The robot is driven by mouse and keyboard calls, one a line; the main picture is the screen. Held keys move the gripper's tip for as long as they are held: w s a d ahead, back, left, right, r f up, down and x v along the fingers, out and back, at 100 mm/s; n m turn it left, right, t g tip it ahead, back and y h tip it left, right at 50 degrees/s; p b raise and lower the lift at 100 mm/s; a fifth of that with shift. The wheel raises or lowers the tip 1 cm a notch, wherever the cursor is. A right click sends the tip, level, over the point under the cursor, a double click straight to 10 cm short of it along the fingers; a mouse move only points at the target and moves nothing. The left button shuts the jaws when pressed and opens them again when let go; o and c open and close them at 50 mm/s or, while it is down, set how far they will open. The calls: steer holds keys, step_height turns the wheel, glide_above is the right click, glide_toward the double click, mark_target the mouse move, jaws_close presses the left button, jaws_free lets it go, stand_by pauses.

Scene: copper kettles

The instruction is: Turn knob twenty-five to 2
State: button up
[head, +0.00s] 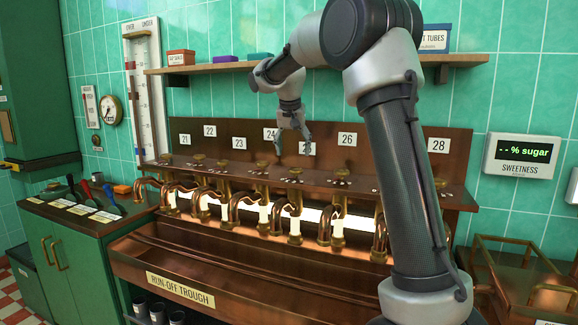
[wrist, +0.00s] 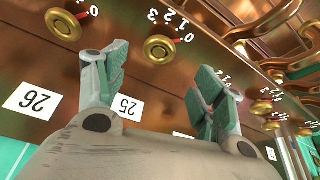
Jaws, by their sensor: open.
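Knob twenty-five is a round brass knob (wrist: 158,48) on the copper panel, in line with the "25" label (wrist: 125,107) in the wrist view. Its dial digits run 0 to 3, and its red mark appears near the 0. In the head view the knob (head: 295,171) sits below and in front of the label, which my gripper partly hides. My gripper (wrist: 160,74) is open and empty, with its fingers spread either side of the knob in the wrist picture. In the head view my gripper (head: 293,150) is above the knob, apparently not touching it.
A similar knob (wrist: 62,25) stands at the "26" label (wrist: 35,100); the right finger partly covers the dial by 24. Copper pipes and taps (head: 240,205) line the front above the run-off trough (head: 180,265). A shelf (head: 220,67) with small boxes runs above.

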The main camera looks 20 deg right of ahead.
mark_target(296, 169)
steer(key=shift+m, duration=0.3)
steer(key=x, duration=0.7)
steer(key=shift+d+f, duration=0.1)
steer(key=shift+f, duration=0.3)
steer(key=shift+c, duration=0.4)
steer(key=c, duration=0.9)
